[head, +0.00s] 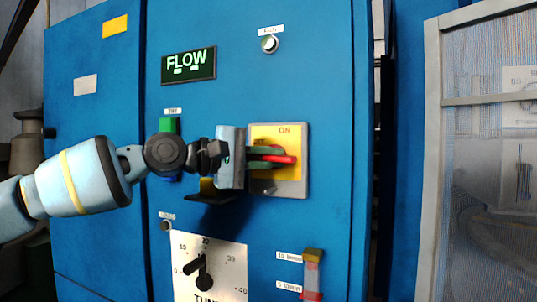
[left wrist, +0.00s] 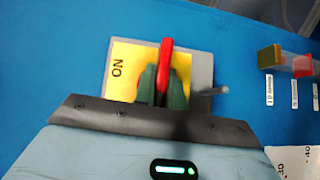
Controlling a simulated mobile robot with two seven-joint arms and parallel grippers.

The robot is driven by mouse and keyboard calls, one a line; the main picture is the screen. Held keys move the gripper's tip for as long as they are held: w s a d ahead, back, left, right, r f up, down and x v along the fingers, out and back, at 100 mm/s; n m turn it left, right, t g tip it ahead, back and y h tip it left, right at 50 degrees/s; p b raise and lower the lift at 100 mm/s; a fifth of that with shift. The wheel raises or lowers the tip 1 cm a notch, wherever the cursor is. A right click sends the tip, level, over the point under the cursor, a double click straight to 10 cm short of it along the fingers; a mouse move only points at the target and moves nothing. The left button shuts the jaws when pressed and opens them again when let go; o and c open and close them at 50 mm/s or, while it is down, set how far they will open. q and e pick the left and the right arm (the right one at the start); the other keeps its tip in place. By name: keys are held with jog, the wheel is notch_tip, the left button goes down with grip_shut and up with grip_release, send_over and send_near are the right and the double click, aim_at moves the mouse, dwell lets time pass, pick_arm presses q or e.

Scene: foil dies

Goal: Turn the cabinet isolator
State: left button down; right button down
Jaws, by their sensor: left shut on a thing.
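The cabinet isolator has a yellow-and-grey plate (head: 293,135) marked ON at its top, on the front of the blue cabinet. The plate also shows in the left wrist view (left wrist: 122,70), with ON at its left. My left gripper (head: 272,156) comes in from the left, its green-tipped fingers shut on the red handle (head: 289,160). In the left wrist view the red handle (left wrist: 165,55) stands out between the two fingertips (left wrist: 162,88). In the head view the handle lies roughly sideways, below the ON mark. The fingers hide part of it. My right gripper is not in view.
A FLOW display (head: 189,65) and a round button (head: 270,43) sit above. A green control (head: 168,126) is partly behind my arm. Below are a dial (head: 204,280) and a small red-and-tan lever unit (head: 312,274). A grey-framed mesh panel (head: 432,150) stands at the right.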

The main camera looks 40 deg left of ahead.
pick_arm(q)
jog(key=m+g+y+p, duration=0.1)
jog(key=r+m+g+p, duration=0.1)
jog(key=p, duration=0.1)
jog(key=shift+s+y+p, duration=0.15)
jog(key=shift+y+p, duration=0.15)
jog(key=shift+y, duration=0.1)
jog(key=shift+f+m+g+y+p, duration=0.15)
jog(key=shift+m+g+y+p, duration=0.25)
jog(key=shift+m+y+p, duration=0.25)
jog(key=shift+m+g+y, duration=0.4)
jog(key=shift+m+y, duration=0.15)
jog(key=m+g+y+p, duration=0.1)
jog(key=m+y, duration=0.1)
jog(key=y, duration=0.1)
jog(key=shift+f, duration=0.2)
jog(key=m+g+y, duration=0.1)
jog(key=y, duration=0.2)
jog(key=shift+f+m, duration=0.1)
jog(key=shift+m, duration=0.2)
jog(key=shift+g+y, duration=0.3)
jog(key=shift+y, duration=0.1)
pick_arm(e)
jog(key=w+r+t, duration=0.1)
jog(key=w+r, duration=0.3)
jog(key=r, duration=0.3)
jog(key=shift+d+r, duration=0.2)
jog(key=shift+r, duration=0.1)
pick_arm(q)
jog(key=shift+m, duration=0.3)
